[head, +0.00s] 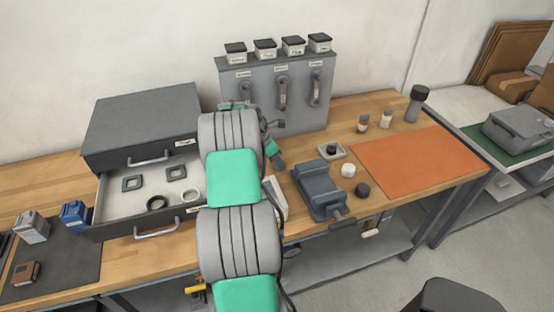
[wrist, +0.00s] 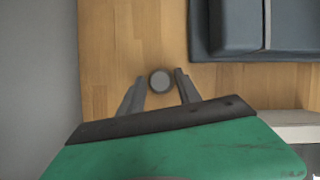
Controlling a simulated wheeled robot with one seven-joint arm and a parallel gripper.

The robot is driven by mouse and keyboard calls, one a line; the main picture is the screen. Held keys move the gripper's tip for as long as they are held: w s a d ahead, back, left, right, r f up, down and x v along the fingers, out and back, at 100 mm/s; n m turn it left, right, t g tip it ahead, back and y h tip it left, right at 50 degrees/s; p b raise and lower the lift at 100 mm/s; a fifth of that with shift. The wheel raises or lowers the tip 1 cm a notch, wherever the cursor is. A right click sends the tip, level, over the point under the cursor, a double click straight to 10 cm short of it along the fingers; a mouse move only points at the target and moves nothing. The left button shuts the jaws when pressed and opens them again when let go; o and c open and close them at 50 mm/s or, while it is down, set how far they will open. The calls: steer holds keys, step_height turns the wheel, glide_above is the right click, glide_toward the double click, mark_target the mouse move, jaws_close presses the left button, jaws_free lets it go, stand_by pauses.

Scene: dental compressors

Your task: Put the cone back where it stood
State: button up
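In the wrist view a small round grey thing (wrist: 160,80) with a darker rim shows end-on over the wooden bench, between my gripper's fingertips. It may be the cone, but its shape from the side is hidden. My gripper (wrist: 160,83) has its two fingers apart, one on each side of it, with a narrow gap showing at each side. In the head view my gripper (head: 279,166) is partly hidden behind my arm, low over the bench between the open drawer and the vise. No clear cone shape shows in the head view.
A blue-grey vise (head: 320,190) stands close to the right of my gripper. A grey panel (head: 305,105) with handles stands behind. An open drawer (head: 130,205) with rings and square frames is at left. An orange mat (head: 415,160) lies clear at right.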

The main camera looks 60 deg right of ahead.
steer(key=o, duration=0.3)
steer(key=shift+r, duration=0.1)
steer(key=v, duration=1.2)
steer(key=w+a+r+m+t, duration=0.1)
steer(key=w+a+r+m, duration=0.2)
steer(key=a, duration=0.6)
steer(key=w+a+r+t, duration=0.25)
steer(key=w+a, duration=0.25)
steer(key=a, duration=0.4)
steer(key=w+a+r+m+t, duration=0.1)
steer(key=w+a+r+m, duration=0.2)
steer(key=a, duration=0.5)
steer(key=s+a+f+m+t+y, duration=0.1)
steer(key=s+a, duration=0.3)
steer(key=a, duration=0.9)
steer(key=s+a+f+m+t+y, duration=0.1)
steer(key=s+a+m+y, duration=0.2)
steer(key=a, duration=1)
steer(key=shift+s+f+m+b, duration=0.35)
steer(key=shift+s+m, duration=0.15)
steer(key=shift+s, duration=0.05)
steer(key=shift+d, duration=0.1)
